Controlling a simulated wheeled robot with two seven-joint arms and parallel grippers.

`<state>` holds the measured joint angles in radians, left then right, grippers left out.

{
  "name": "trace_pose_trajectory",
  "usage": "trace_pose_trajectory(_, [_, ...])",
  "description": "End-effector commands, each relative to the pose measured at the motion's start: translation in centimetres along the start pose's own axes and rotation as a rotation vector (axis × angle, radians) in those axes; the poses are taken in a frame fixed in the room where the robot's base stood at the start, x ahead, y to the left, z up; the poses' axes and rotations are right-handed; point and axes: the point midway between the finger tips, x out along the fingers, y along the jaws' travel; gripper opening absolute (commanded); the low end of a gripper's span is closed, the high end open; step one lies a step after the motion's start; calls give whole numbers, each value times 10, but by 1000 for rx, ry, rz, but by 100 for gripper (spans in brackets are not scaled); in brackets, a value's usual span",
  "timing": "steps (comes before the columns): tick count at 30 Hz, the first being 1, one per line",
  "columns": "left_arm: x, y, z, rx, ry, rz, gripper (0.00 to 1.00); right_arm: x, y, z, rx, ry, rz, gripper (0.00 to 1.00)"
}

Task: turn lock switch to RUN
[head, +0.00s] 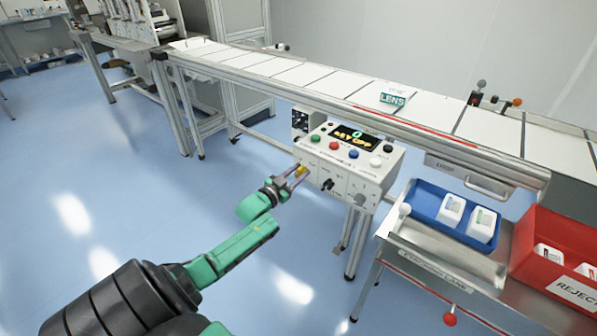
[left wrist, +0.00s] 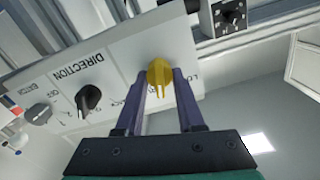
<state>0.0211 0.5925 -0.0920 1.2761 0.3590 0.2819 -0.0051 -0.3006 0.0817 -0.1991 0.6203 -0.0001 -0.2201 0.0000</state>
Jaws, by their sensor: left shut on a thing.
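The lock switch is a yellow knob (head: 301,169) on the left of the front face of the white control box (head: 340,174). The box's display (head: 356,137) reads "KEY OFF" in yellow under a green mark. The RUN marking cannot be made out. My right gripper is not in view.
A black DIRECTION knob (left wrist: 88,98) and a grey knob (left wrist: 37,114) sit beside the lock switch. Coloured buttons line the box's top. A conveyor (head: 300,75) runs behind. A blue bin (head: 425,203) and a red reject bin (head: 530,270) stand to the right.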

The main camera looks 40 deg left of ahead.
Motion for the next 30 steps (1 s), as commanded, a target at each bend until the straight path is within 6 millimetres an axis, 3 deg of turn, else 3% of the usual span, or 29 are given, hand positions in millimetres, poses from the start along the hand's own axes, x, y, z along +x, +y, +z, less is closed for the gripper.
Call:
trace_pose_trajectory(15, [0, 3, 2, 420, -1, 0, 0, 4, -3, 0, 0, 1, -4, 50])
trace_pose_trajectory(30, [0, 3, 1, 547, -1, 0, 0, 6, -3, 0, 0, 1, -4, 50])
